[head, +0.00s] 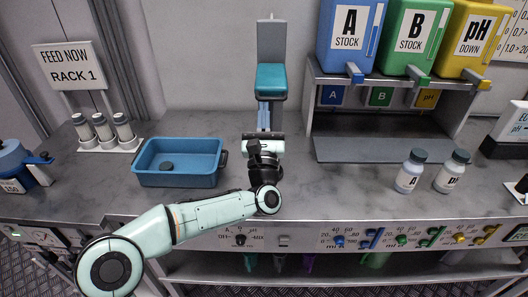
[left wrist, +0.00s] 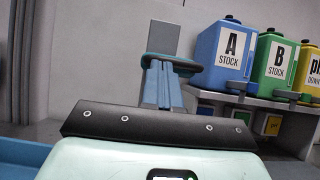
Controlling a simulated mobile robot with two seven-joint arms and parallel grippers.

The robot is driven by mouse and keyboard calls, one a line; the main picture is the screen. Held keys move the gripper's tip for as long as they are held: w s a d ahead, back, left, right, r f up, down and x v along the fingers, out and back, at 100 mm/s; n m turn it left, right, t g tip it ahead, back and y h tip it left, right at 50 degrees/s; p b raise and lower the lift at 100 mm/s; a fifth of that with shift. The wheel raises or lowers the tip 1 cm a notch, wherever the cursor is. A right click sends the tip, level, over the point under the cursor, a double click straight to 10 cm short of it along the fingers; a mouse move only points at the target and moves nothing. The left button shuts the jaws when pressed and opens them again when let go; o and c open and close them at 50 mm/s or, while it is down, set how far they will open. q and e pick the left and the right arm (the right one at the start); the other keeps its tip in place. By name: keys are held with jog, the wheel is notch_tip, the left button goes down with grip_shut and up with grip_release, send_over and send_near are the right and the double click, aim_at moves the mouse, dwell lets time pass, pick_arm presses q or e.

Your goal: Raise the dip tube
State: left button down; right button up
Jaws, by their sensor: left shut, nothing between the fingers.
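A teal block (head: 271,80) with a darker lower edge sits in front of a grey upright plate (head: 271,38) at the back of the bench. It also shows in the left wrist view (left wrist: 182,64), behind my fingers. I cannot pick out a separate dip tube; it may be part of this unit or hidden by my gripper. My left gripper (head: 264,108) points away toward the wall, its blue-grey fingers shut and empty. Its tips overlap the block's lower edge in both views; I cannot tell whether they touch. My right gripper is not in view.
White bottles (head: 123,130) stand by the rack sign. Stock containers (head: 350,35) sit on a shelf at right, with two dark-capped bottles (head: 409,174) on the bench before it.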

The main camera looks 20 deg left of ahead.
pick_arm(q)
jog(key=shift+r, duration=2.8)
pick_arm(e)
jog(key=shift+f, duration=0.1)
pick_arm(q)
jog(key=w+f+b+v, duration=0.1)
jog(key=f+b+v, duration=0.1)
jog(key=b+v, duration=0.5)
jog(key=v, duration=0.5)
jog(key=shift+s+f, duration=0.15)
jog(key=shift+f, duration=0.3)
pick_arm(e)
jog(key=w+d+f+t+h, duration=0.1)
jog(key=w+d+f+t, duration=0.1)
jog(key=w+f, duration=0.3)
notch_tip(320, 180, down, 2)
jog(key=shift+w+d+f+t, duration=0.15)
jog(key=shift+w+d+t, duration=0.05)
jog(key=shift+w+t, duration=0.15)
pick_arm(q)
jog(key=shift+a, duration=0.1)
